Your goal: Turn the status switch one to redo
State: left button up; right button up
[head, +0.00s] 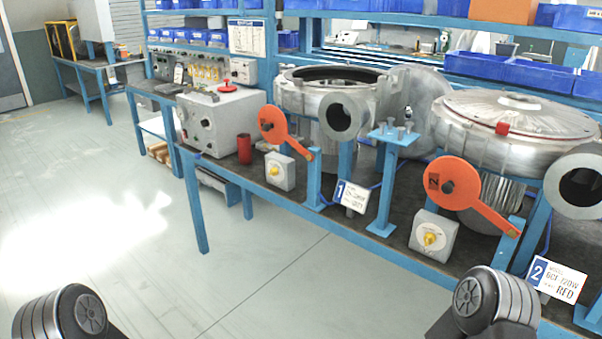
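Status switch one is a small grey-white box with a yellow knob (274,170) on its sloped face. It sits at the bench's front edge, left of the blue number 1 sign (350,196) and below an orange lever (272,124). Its face markings and the knob's exact setting are too small to read. A second box with a yellow knob (430,239) stands further right, by the number 2 sign (556,281). Neither gripper shows.
Two large metal blower housings (325,92) and (520,118) stand on blue posts. A grey control box (219,121) and a red cylinder (244,148) are left of switch one. A small blue stand (393,137) is between the blowers. The floor (110,215) in front is clear.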

aim_at(273, 171)
jog(key=i+j+z, duration=0.4)
jog(key=i+j, duration=0.15)
jog(key=i+j+z, duration=0.35)
jog(key=i+j, duration=0.3)
jog(key=j, duration=0.1)
